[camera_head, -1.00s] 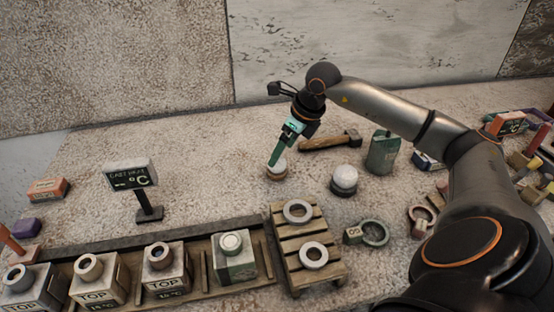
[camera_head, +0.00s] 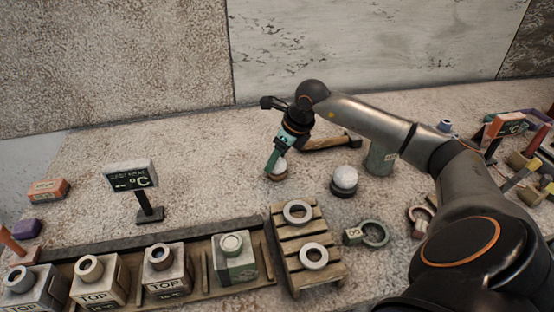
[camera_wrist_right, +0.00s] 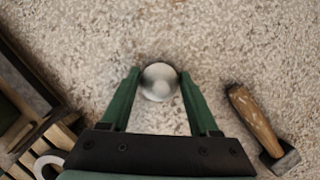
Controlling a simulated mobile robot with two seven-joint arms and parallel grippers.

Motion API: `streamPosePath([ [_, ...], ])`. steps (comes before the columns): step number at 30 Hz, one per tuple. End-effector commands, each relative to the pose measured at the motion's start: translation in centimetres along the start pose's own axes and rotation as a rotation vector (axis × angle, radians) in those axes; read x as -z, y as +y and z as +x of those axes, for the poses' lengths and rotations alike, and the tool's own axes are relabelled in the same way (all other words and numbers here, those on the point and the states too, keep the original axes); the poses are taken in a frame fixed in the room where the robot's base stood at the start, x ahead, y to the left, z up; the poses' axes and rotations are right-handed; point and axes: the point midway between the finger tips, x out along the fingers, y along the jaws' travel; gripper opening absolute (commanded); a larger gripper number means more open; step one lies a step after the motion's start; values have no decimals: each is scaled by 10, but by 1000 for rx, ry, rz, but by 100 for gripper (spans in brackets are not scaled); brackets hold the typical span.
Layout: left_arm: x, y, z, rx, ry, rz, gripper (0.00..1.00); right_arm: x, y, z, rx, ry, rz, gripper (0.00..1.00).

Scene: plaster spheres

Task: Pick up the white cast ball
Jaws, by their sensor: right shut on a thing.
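A white ball (camera_head: 281,166) sits in a low brown ring-shaped stand (camera_head: 277,177) on the speckled surface, partly hidden by my right gripper (camera_head: 273,164). In the right wrist view the ball (camera_wrist_right: 159,82) is between the green fingers of my right gripper (camera_wrist_right: 160,84), which is shut on it. I see no clear gap between ball and stand. A second white ball (camera_head: 345,176) rests on a dark round stand (camera_head: 343,189) to the right, apart from the gripper. My left gripper is not in view.
A hammer (camera_head: 330,142) lies just right of the gripper. A green can (camera_head: 380,159) stands farther right, partly behind my arm. A slatted pallet with rings (camera_head: 290,240) and a row of moulds (camera_head: 165,270) are in front. The surface left of the ball is clear.

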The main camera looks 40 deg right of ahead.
Motion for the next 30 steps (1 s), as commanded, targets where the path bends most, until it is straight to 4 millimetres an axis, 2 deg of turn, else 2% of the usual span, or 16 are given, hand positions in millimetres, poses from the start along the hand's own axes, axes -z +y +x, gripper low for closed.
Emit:
streamPosePath([
  [1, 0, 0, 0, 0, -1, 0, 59, 0, 0, 0, 0, 0, 0, 40],
  [11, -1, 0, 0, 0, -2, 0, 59, 0, 0, 0, 0, -1, 0, 3],
  [23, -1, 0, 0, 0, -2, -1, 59, -4, 0, -8, 1, -3, 0, 3],
  [28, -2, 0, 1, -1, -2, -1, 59, -14, -1, -35, 4, -7, -1, 3],
  [30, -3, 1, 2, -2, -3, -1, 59, -4, 2, -54, 9, -2, -3, 3],
])
